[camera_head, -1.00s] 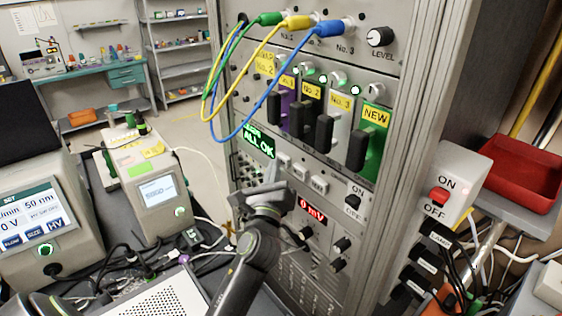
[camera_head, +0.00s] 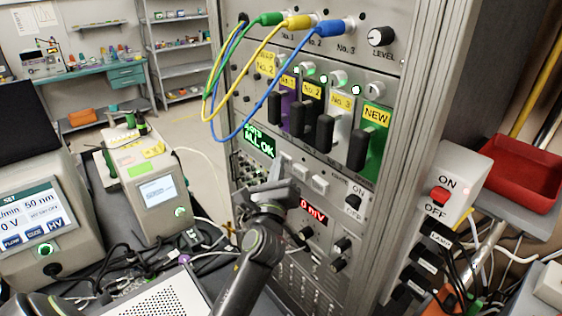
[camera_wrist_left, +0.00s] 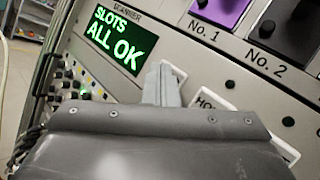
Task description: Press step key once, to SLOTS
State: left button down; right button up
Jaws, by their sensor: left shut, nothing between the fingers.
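The scanner display (camera_head: 258,141) on the rack shows green text; in the left wrist view the display (camera_wrist_left: 119,38) reads SLOTS, ALL OK. A row of pale keys sits to its lower right; the middle key (camera_head: 300,171) and right key (camera_head: 320,184) show clear. My left gripper (camera_head: 281,170) is shut and empty, its tips at the leftmost key. In the left wrist view the fingertips (camera_wrist_left: 161,84) cover part of that pale key (camera_wrist_left: 178,73), hiding any label. I cannot tell whether they touch it. The neighbouring key's label begins "HO". My right gripper is not in view.
Above the keys are several black-handled slot modules (camera_head: 325,130) and looping cables (camera_head: 262,85). An ON/OFF switch box (camera_head: 455,190) and a red tray (camera_head: 515,172) are at the right. Instruments (camera_head: 150,190) and cables crowd the left bench.

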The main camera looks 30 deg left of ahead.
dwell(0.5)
pick_arm(q)
jog(key=shift+s+a+p, duration=0.2)
jog(key=shift+s+p, duration=0.05)
jog(key=shift+s, duration=0.3)
jog(key=shift+s+a+p, duration=0.2)
jog(key=shift+s, duration=0.35)
jog(key=s, duration=0.1)
jog(key=s+a, duration=0.1)
jog(key=s, duration=0.1)
jog(key=s+a+p, duration=0.1)
jog(key=shift+s, duration=0.3)
dwell(0.4)
